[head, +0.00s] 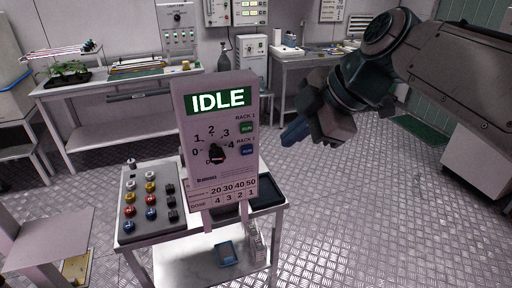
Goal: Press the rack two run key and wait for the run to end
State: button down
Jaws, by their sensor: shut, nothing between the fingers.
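An upright control panel (200,185) stands on a small table in the middle of the head view. Its green display (216,101) reads IDLE. A green run key (246,128) sits under the RACK 1 label. The blue rack two run key (248,150) sits below it, under a second rack label too small to read surely. A black dial knob (216,152) stands left of the keys, inside a ring of numbers. My gripper (292,133), with blue fingers, is shut and empty. It appears right of the panel, apart from the keys.
A tray (128,222) of coloured knobs stands left of the panel on the same table (170,243). A dark tray (268,192) lies to its right. Benches with equipment line the back wall. The metal floor (345,215) right of the table is clear.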

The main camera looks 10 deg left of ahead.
aim_at(256, 148)
jog(key=shift+w+a+f+p, duration=0.6)
jog(key=shift+w+a+f, duration=0.3)
jog(key=shift+a+f, duration=0.45)
jog(key=shift+w+a+f+p, duration=0.6)
jog(key=shift+w+a+f, duration=0.35)
jog(key=shift+a+f, duration=0.35)
jog(key=shift+w+a+f+p, duration=0.6)
jog(key=shift+w+a+f, duration=0.3)
jog(key=shift+a+f, duration=0.4)
jog(key=shift+d, duration=0.1)
